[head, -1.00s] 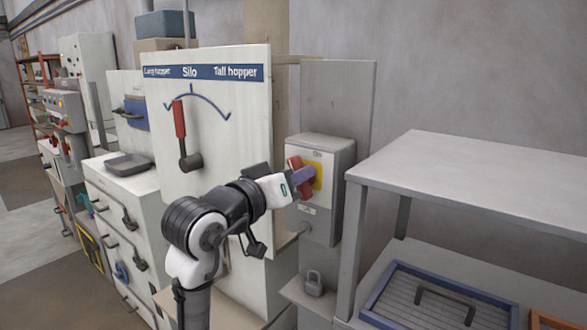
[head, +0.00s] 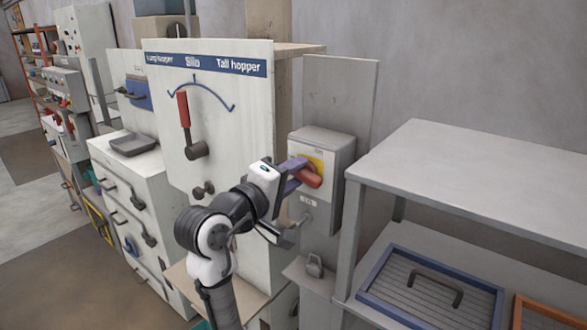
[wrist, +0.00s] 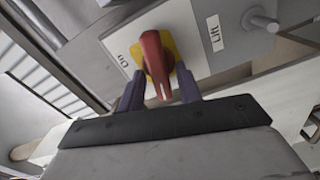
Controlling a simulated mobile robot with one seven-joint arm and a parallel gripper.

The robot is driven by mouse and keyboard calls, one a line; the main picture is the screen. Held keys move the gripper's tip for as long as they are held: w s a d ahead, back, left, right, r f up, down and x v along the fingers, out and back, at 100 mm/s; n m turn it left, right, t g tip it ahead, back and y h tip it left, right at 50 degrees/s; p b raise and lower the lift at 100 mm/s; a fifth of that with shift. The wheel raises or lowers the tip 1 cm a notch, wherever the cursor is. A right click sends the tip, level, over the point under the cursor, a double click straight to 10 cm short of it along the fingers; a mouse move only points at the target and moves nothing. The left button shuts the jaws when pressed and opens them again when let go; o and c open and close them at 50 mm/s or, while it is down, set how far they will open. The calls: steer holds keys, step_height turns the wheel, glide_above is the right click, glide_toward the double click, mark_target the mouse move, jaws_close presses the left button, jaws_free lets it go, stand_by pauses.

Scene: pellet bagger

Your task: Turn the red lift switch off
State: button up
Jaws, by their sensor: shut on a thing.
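The red lift switch (head: 311,178) is a rotary handle on a yellow plate (head: 317,162), on the front of a grey box (head: 339,165). In the head view the handle slants toward the lower right. My gripper (head: 294,172) is at the switch with its purple fingers around the handle. In the wrist view the red handle (wrist: 157,62) stands between the two fingertips (wrist: 160,88), and my gripper is shut on it. A label reading "On" (wrist: 122,58) is left of the handle, and a "Lift" label (wrist: 214,33) is to the right. The fingers partly hide the handle in the head view.
A silo panel (head: 222,120) with a red-handled lever (head: 184,110) stands left of the box. A grey table (head: 480,180) stands close on the right, with a blue-framed tray (head: 400,300) on its lower shelf. A padlock (head: 314,264) sits below the box.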

steer(key=shift+f+n, duration=0.1)
steer(key=shift+n, duration=1.1)
steer(key=o, duration=0.6)
steer(key=b+v, duration=0.4)
steer(key=v, duration=1)
